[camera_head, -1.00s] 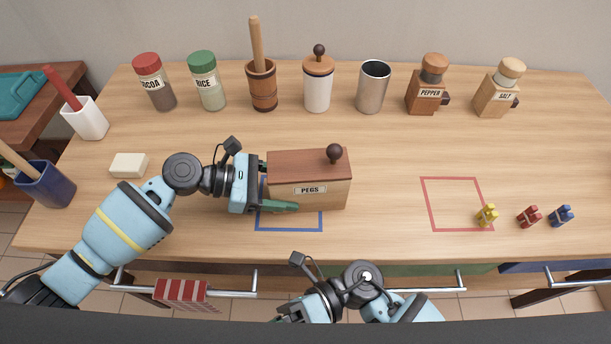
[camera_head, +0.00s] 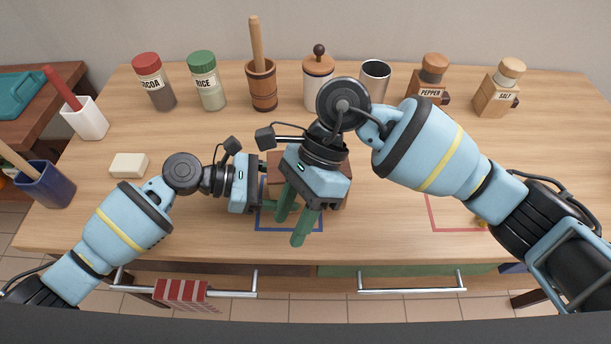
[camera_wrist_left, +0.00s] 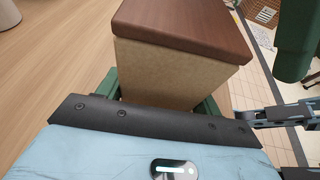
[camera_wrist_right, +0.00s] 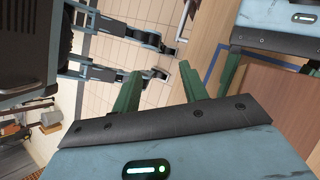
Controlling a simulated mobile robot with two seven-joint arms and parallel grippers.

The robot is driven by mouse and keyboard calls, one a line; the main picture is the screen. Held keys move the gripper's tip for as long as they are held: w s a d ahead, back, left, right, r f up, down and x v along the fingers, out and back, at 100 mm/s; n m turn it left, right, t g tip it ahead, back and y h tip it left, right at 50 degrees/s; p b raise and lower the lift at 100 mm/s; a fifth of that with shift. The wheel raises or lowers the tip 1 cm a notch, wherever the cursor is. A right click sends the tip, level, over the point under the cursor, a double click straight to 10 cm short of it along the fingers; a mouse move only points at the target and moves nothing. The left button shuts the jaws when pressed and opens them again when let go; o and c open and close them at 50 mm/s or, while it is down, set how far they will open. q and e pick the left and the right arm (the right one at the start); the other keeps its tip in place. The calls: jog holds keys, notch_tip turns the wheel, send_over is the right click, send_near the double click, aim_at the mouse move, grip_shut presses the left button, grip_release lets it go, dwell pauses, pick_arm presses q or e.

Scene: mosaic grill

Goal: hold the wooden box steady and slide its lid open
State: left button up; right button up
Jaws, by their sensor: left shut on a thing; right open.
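The wooden box (camera_head: 274,189) stands on the table, mostly hidden behind my right gripper. Its red-brown lid (camera_head: 274,160) looks closed in the left wrist view (camera_wrist_left: 185,25); the lid's knob and the front label are hidden. My left gripper (camera_head: 262,186) is shut on the box from its left end, with green fingers on both sides in the left wrist view. My right gripper (camera_head: 291,228) is open and empty, its fingers pointing down toward the front edge, in front of the box in the head view. I cannot tell that it touches anything.
A blue outline (camera_head: 290,229) surrounds the box's front area. A red outline (camera_head: 430,212) lies right, partly under my right arm. Jars, a cup (camera_head: 375,80) and mills stand along the back. A white block (camera_head: 129,165) lies left. Drawer handles (camera_head: 410,289) run along the front.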

jog(key=w+d+r+t+h, duration=0.1)
jog(key=w+d+r+t, duration=0.1)
jog(key=w+r, duration=0.2)
jog(key=w+d+r+n+t+h, duration=0.1)
jog(key=w+d+r+t+h, duration=0.1)
jog(key=w+r, duration=0.2)
jog(key=w+d+r+n+t+h, duration=0.1)
jog(key=w+d+r+t, duration=0.1)
jog(key=w+d+r, duration=0.1)
jog(key=shift+w+r, duration=0.4)
jog(key=shift+r, duration=0.1)
jog(key=shift+f, duration=5)
jog(key=shift+c, duration=0.3)
jog(key=c, duration=0.8)
jog(key=shift+o, duration=0.2)
